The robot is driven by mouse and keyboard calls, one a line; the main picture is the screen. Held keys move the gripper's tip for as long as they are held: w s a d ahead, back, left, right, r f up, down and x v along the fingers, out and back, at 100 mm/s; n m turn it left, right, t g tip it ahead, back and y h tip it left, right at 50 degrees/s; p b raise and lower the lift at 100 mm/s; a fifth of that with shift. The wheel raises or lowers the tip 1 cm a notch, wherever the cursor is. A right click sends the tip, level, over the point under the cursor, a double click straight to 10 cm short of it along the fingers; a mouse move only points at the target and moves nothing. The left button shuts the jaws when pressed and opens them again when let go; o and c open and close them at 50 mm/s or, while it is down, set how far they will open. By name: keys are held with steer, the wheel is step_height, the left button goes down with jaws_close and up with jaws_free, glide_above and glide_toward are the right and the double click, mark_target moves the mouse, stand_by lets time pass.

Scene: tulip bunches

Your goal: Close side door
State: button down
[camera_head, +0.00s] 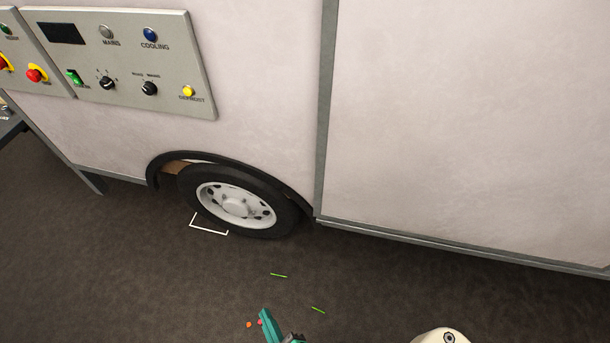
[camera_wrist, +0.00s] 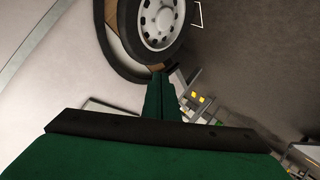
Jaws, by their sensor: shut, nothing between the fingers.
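The pale side of a vehicle fills the upper part of the head view. A large flat panel (camera_head: 465,110) with a grey edge strip takes up the right half and may be the side door. I cannot tell whether it is open or closed, and no handle shows. My gripper (camera_head: 265,314) is at the bottom edge of the head view, apart from the panel. In the wrist view its green fingers (camera_wrist: 158,85) are together with nothing between them, in front of the vehicle side and a wheel.
A wheel (camera_head: 238,202) sits under a dark arch left of the panel. A control panel (camera_head: 130,60) with buttons and knobs is at upper left. Small green stem pieces (camera_head: 279,276) lie on the dark floor (camera_head: 130,270). Floor beside the vehicle is mostly clear.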

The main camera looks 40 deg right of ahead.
steer(key=w+d+f+n+g+h, duration=0.1)
steer(key=w+d+f+n+h, duration=0.15)
steer(key=w+d+h, duration=0.7)
steer(key=w+d+r+m+g+h, duration=0.3)
steer(key=w+d+r+g+h, duration=0.15)
steer(key=w+d+r, duration=1)
steer(key=shift+n, duration=0.25)
steer(key=w+d, duration=0.2)
steer(key=w+d+f, duration=0.1)
steer(key=d, duration=0.2)
steer(key=w+d+f, duration=0.1)
steer(key=w+d, duration=0.1)
steer(key=shift+w+d, duration=0.15)
steer(key=shift+w, duration=0.15)
steer(key=s+d, duration=0.1)
steer(key=s, duration=0.1)
steer(key=shift+s+d, duration=0.3)
steer(key=shift+d, duration=0.1)
steer(key=shift+s+d, duration=0.2)
steer(key=shift+s, duration=0.05)
